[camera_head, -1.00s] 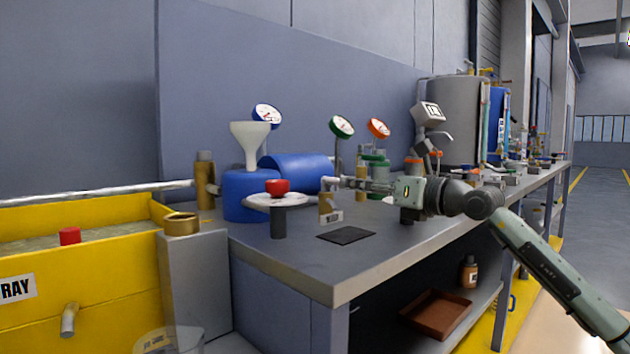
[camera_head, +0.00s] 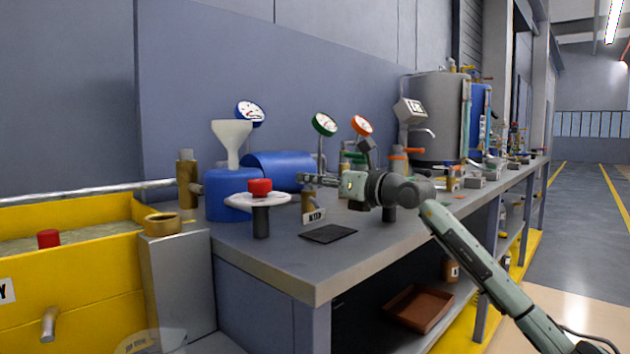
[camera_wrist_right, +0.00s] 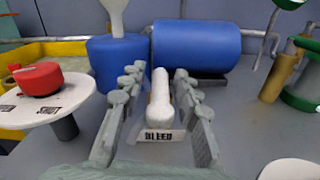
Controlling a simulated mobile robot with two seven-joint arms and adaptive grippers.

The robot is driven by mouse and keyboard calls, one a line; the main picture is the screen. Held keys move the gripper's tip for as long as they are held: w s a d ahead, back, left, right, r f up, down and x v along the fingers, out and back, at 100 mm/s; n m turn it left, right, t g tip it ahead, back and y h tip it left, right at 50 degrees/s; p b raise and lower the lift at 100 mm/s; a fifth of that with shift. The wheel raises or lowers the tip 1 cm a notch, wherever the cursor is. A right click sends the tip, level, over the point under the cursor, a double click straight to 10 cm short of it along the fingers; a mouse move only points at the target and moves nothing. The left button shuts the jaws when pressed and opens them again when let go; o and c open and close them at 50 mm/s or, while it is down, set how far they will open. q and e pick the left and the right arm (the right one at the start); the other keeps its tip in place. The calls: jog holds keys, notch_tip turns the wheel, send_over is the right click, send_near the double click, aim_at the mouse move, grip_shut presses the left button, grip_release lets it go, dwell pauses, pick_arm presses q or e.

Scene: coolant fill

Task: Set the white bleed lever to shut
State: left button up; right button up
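The white bleed lever (camera_wrist_right: 160,98) stands in the middle of the right wrist view, just behind a small plate (camera_wrist_right: 164,136) reading BLEED. My right gripper (camera_wrist_right: 160,78) is open, with one finger on each side of the lever and a narrow gap visible on both sides. In the head view, my right gripper (camera_head: 312,180) reaches in from the right above the bleed post (camera_head: 308,201) and its label (camera_head: 314,216); the lever itself is hard to make out there. My left gripper is not in view.
A white disc (camera_head: 240,199) with a red knob (camera_head: 260,188) stands left of my right gripper; it bears the word SHUT in the wrist view. A blue jug (camera_head: 228,205) with a funnel and a blue cylinder (camera_head: 275,172) stand behind. A dark mat (camera_head: 328,234) lies in front.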

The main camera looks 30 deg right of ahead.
grip_shut()
jog(key=shift+y, duration=0.3)
jog(key=shift+w+d+f+n+g+y, duration=0.1)
jog(key=shift+d+n+g+y, duration=0.1)
jog(key=shift+n+g+y, duration=0.8)
jog(key=shift+a+n+y, duration=0.1)
jog(key=shift+n+y, duration=0.4)
jog(key=shift+y, duration=0.5)
jog(key=shift+o, duration=1.3)
grip_release()
